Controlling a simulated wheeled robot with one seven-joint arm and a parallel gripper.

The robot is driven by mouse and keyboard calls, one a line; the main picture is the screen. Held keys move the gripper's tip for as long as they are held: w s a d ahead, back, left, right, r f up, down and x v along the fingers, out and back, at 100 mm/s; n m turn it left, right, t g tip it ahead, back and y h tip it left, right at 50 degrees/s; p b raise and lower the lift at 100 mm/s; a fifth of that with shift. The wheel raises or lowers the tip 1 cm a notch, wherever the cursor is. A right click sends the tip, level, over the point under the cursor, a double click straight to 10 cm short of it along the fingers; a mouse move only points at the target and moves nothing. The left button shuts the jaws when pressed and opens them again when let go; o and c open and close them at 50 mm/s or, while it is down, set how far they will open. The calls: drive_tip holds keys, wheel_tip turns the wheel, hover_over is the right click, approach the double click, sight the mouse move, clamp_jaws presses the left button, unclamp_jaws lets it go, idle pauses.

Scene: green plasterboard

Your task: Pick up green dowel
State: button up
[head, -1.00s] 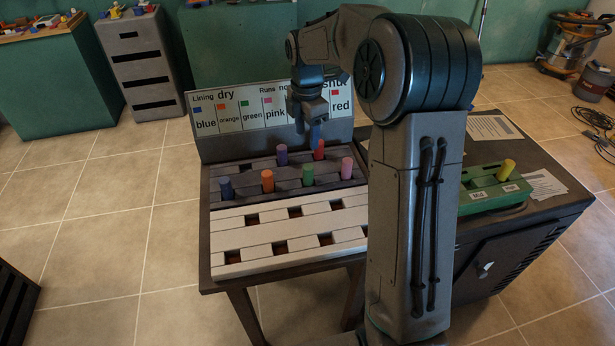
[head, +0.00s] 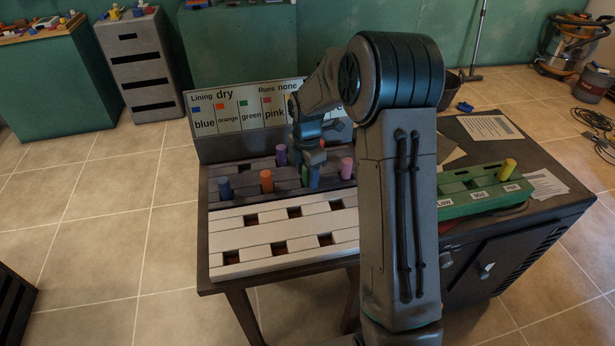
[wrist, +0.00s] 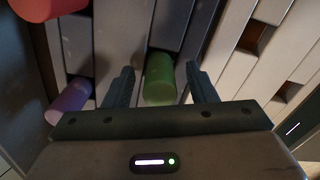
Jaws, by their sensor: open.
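The green dowel (head: 305,173) stands upright in a slot of the dark slatted rack (head: 240,188), in the row nearer the pale rack. In the head view it is partly covered by my gripper (head: 312,168), which is low over that row. In the wrist view the green dowel (wrist: 159,80) lies between the two fingers of my gripper (wrist: 160,70). The fingers are open, with a gap visible on each side of the dowel.
A purple dowel (wrist: 68,102) and a red dowel (wrist: 38,8) stand close on the back-row side. Blue (head: 225,188), orange (head: 267,181) and pink (head: 346,168) dowels share the dark rack. The pale rack (head: 285,232) has empty slots. A sign (head: 240,112) stands behind.

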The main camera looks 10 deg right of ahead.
drive_tip(key=shift+f, duration=0.25)
drive_tip(key=c, duration=1)
drive_tip(key=shift+r, duration=0.1)
drive_tip(key=shift+c, duration=0.2)
